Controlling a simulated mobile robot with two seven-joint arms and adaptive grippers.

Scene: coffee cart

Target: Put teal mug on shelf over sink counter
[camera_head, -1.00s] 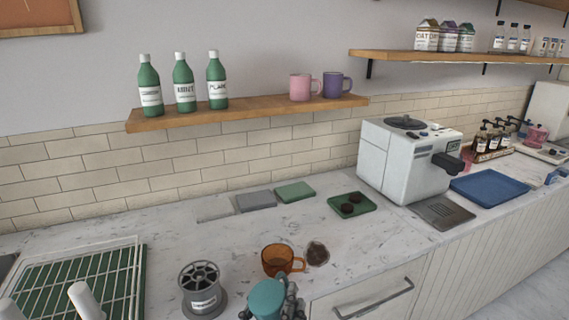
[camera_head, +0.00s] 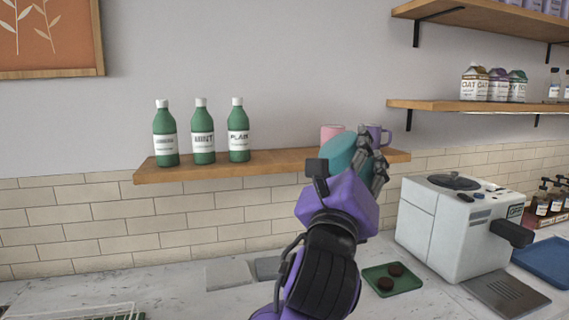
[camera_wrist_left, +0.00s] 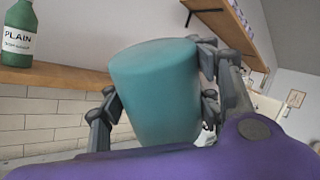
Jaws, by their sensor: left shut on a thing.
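The teal mug (camera_head: 342,152) is held up in front of the wooden shelf (camera_head: 228,167), near its right part. In the left wrist view the teal mug (camera_wrist_left: 156,90) sits between the two fingers of my left gripper (camera_wrist_left: 158,100). My left gripper (camera_head: 352,165) is shut on the mug. On the shelf, a pink mug (camera_head: 328,132) is partly hidden behind the teal mug, and a purple mug (camera_head: 376,134) stands at the right, partly behind the fingers. I cannot tell whether the teal mug touches the shelf. My right gripper is not in view.
Three green bottles (camera_head: 203,140) stand on the left of the shelf; one bottle (camera_wrist_left: 19,35) shows in the left wrist view. Shelf room is clear between bottles and mugs. A white coffee machine (camera_head: 452,228) and green tray (camera_head: 392,284) are on the counter below.

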